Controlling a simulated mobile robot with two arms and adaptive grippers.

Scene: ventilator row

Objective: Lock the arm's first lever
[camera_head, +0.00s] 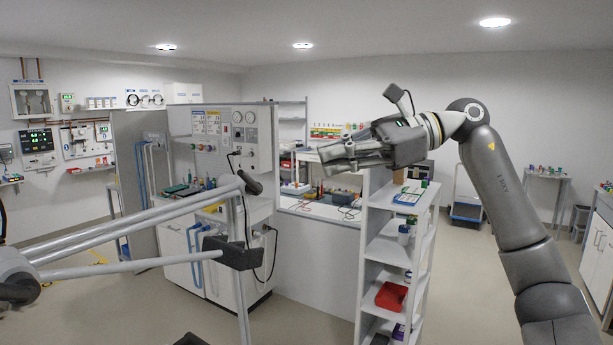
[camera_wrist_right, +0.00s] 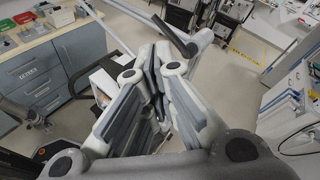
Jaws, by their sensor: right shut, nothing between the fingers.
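A jointed support arm (camera_head: 130,227) of grey tubes comes in from the left in the head view. A black lever-like handle (camera_head: 250,183) sits at its upper joint, and a black block (camera_head: 232,252) joins its lower tube to an upright post. In the right wrist view a dark lever (camera_wrist_right: 174,36) shows just beyond the fingers, beside a pale tube (camera_wrist_right: 104,28). My right gripper (camera_head: 328,158) is shut and empty, raised to the right of and above the handle, apart from it. Its closed fingers (camera_wrist_right: 158,62) fill the middle of the wrist view. My left gripper is not seen.
A white shelf unit (camera_head: 373,245) with a red bin (camera_head: 391,296) stands below my right gripper. A workbench with a pegboard (camera_head: 205,150) stands behind the support arm. Open floor (camera_head: 470,290) lies to the right of the shelf.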

